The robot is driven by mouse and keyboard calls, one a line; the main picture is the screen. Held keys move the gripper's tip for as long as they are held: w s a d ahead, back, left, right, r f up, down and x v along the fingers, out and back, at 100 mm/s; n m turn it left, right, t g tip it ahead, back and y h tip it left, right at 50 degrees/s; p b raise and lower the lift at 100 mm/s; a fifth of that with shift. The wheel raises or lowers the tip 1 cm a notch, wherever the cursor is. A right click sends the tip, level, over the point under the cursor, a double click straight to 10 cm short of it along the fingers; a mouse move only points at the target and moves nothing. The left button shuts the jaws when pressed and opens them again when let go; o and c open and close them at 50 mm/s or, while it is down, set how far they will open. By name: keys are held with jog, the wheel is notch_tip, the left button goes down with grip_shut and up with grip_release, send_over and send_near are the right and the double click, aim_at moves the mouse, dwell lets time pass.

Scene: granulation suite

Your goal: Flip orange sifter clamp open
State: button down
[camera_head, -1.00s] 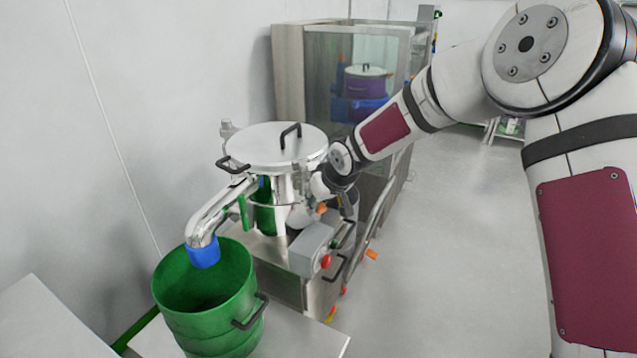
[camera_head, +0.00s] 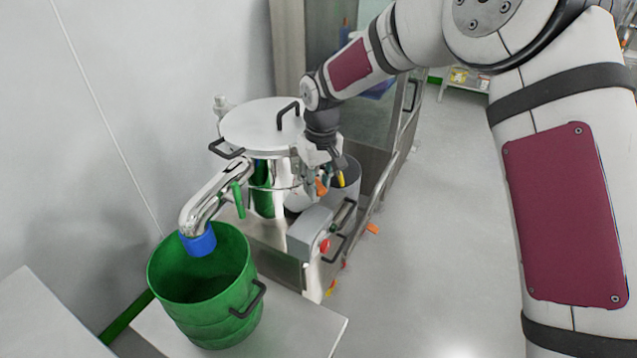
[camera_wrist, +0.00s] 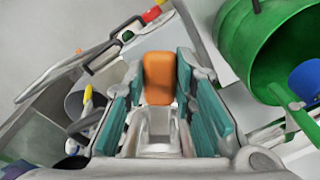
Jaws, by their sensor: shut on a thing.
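The sifter (camera_head: 258,130) is a steel drum with a round lid and black handles, left of centre in the head view. The orange clamp (camera_head: 321,187) sits on its right side, mostly hidden by my gripper (camera_head: 317,180). In the wrist view the orange clamp (camera_wrist: 158,78) lies between the teal finger pads of my gripper (camera_wrist: 157,92), with a pale metal part below it. The fingers are shut on the clamp from both sides. The exact angle of the clamp is hard to tell.
A green bin (camera_head: 215,318) stands front left under the spout with a blue end (camera_head: 198,242). A grey control box (camera_head: 308,232) with a red button sits just below the clamp. A glass-fronted cabinet stands behind. Open floor (camera_head: 430,230) lies to the right.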

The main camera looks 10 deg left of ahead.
jog(key=shift+w+a+r, duration=0.45)
jog(key=shift+a+r, duration=0.15)
jog(key=shift+r, duration=0.05)
jog(key=c, duration=1.3)
grip_release()
jog(key=shift+a+f, duration=0.1)
jog(key=shift+d+f, duration=0.15)
jog(key=shift+d, duration=0.05)
jog(key=r, duration=0.8)
jog(key=s+r, duration=0.1)
jog(key=r, duration=0.3)
jog(key=shift+d, duration=0.4)
